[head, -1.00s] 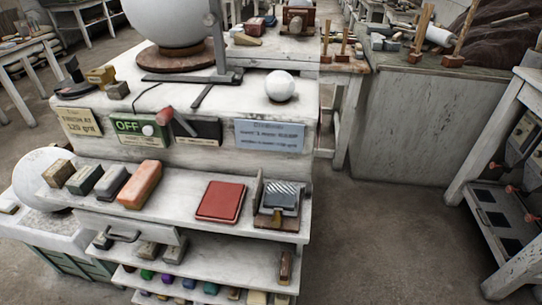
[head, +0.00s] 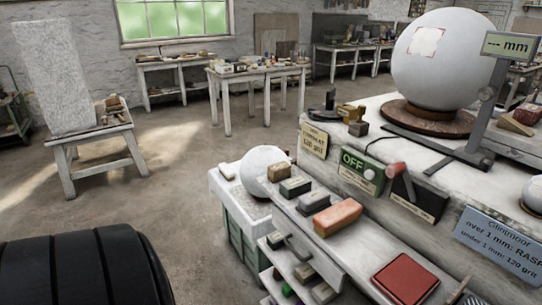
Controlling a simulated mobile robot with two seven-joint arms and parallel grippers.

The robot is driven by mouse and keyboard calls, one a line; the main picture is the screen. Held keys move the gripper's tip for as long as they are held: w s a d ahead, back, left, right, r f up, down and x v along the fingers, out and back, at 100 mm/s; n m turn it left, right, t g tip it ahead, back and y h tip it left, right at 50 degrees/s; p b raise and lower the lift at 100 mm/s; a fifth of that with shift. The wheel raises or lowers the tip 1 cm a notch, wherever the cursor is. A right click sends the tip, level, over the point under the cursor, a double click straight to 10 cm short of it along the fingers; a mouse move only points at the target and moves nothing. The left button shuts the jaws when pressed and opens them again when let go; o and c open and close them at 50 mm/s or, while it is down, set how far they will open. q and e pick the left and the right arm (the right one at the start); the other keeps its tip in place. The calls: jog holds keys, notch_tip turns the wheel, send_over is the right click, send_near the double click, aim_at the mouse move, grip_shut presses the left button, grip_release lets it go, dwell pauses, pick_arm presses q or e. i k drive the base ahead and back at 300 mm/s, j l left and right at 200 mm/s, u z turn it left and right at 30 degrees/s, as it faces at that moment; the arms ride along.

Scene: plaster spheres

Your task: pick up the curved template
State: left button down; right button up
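I cannot make out a curved template in the head view. A large white plaster sphere (head: 446,75) with a pale square patch stands on a brown round turntable (head: 432,121) on the workbench. A grey gauge stand (head: 484,110) with a "-- mm" display (head: 510,46) rises beside it. Neither of my grippers is in view.
The bench's lower shelf (head: 360,245) holds several blocks, including an orange one (head: 337,217), and a red pad (head: 406,278). An OFF panel (head: 361,166) and a blue sign (head: 500,243) face front.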

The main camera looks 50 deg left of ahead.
aim_at(280, 171)
jog(key=u, duration=1.65)
